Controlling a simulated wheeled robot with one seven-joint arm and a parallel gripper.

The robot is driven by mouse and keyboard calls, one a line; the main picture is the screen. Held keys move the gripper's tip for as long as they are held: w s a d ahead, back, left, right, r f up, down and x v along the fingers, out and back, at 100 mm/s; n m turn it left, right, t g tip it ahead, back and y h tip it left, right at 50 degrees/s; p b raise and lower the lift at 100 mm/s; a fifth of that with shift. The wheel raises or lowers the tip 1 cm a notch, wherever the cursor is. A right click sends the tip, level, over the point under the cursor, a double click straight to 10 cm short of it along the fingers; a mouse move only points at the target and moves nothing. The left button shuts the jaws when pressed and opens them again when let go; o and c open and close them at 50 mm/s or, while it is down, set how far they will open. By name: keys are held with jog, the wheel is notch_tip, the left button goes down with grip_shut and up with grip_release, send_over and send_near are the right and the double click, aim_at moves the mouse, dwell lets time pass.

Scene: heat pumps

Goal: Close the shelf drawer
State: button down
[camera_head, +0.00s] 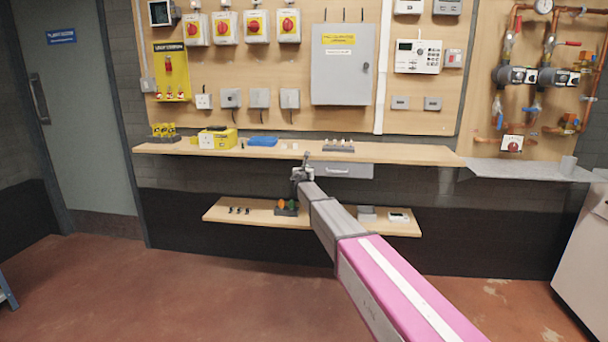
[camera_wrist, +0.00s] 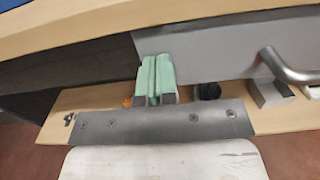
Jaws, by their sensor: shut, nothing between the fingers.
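The shelf drawer (camera_head: 348,171) is a grey box front hung under the long upper wooden shelf (camera_head: 410,155). In the wrist view its grey front (camera_wrist: 220,48) fills the upper right, with a curved metal handle (camera_wrist: 288,70) at the right. How far it stands out from the shelf is hard to tell. My gripper (camera_head: 304,160) is at the drawer's left end, just below the shelf edge. In the wrist view the green finger pads of my gripper (camera_wrist: 156,72) are together and empty, overlapping the drawer's left part. They are left of the handle; contact cannot be told.
A lower wooden shelf (camera_head: 250,217) holds small parts and boxes below the drawer. The upper shelf carries a yellow box (camera_head: 217,138), a blue cloth-like item (camera_head: 263,141) and a small rack (camera_head: 338,146). The floor (camera_head: 150,280) at left is clear.

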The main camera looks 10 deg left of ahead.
jog(key=shift+w, duration=0.7)
jog(key=shift+w+r, duration=0.1)
jog(key=shift+w, duration=0.05)
jog(key=s, duration=1.4)
jog(key=s+d+f+m+g+h, duration=0.2)
jog(key=s+d+f+m+g, duration=0.1)
jog(key=s+d+f+m, duration=0.4)
jog(key=s+d+f+m+g+h, duration=0.25)
jog(key=d+m, duration=0.25)
jog(key=d, duration=0.5)
jog(key=s+d+f+m+g+h, duration=0.1)
jog(key=s+d+f+m+g, duration=0.2)
jog(key=s+d+f+m, duration=0.35)
jog(key=s+d+f+m+g+y, duration=0.2)
jog(key=s+m, duration=0.3)
jog(key=s, duration=0.3)
jog(key=s+d+f+m+g+y, duration=0.2)
jog(key=s+d+f+m+g, duration=0.2)
jog(key=s, duration=0.5)
jog(key=s+d+f+m+g+y, duration=0.2)
jog(key=s+d+f+m+g, duration=0.1)
jog(key=s+m, duration=0.5)
jog(key=shift+s+d+f, duration=0.15)
jog(key=shift+f, duration=0.65)
